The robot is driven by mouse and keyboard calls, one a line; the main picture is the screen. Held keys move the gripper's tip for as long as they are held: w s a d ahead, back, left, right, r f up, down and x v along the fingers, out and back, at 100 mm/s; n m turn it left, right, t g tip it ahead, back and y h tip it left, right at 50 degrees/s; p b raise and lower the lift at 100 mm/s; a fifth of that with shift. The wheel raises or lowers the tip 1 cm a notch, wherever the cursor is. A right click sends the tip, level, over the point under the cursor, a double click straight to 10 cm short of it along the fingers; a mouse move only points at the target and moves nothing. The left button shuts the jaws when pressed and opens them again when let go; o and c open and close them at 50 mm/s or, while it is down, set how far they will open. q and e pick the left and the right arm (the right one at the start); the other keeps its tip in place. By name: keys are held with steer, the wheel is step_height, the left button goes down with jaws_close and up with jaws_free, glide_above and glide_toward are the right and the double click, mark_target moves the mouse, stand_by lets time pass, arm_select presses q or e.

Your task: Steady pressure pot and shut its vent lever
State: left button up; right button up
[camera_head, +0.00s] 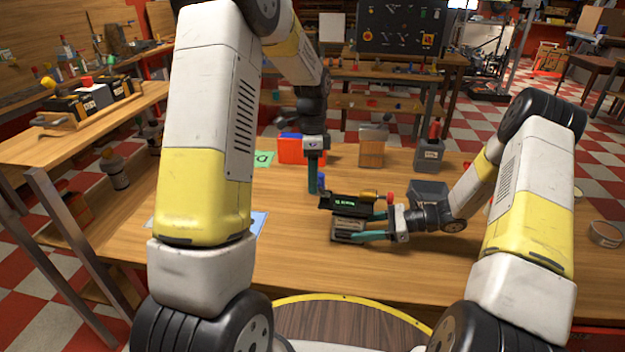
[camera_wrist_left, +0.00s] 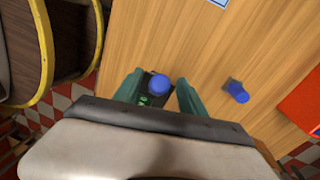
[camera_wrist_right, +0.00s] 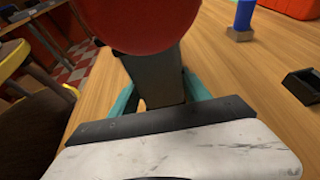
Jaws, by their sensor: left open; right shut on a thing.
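A boxy grey device (camera_head: 348,228) with a dark top panel showing green lettering stands on the table; it seems to be the pressure pot. A yellow and red part (camera_head: 389,197) sticks out at its right, perhaps the lever. My right gripper (camera_head: 370,226) is shut on the device from the right. In the right wrist view a large red round end (camera_wrist_right: 140,22) hides part of the dark body between the fingers. My left gripper (camera_head: 313,190) is open, pointing down just left of the device. The left wrist view shows a blue knob (camera_wrist_left: 158,84) between its fingers; contact cannot be told.
A blue peg (camera_wrist_left: 238,92) stands on the table near my left gripper. A red-orange bin (camera_head: 290,148), a wooden-looking container (camera_head: 372,150) and a grey box (camera_head: 429,155) are at the back. A dark open box (camera_head: 428,192) sits behind my right gripper. The front table is clear.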

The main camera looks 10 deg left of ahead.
arm_select(q)
steer(key=shift+f, duration=0.25)
jaws_close()
stand_by(1.4)
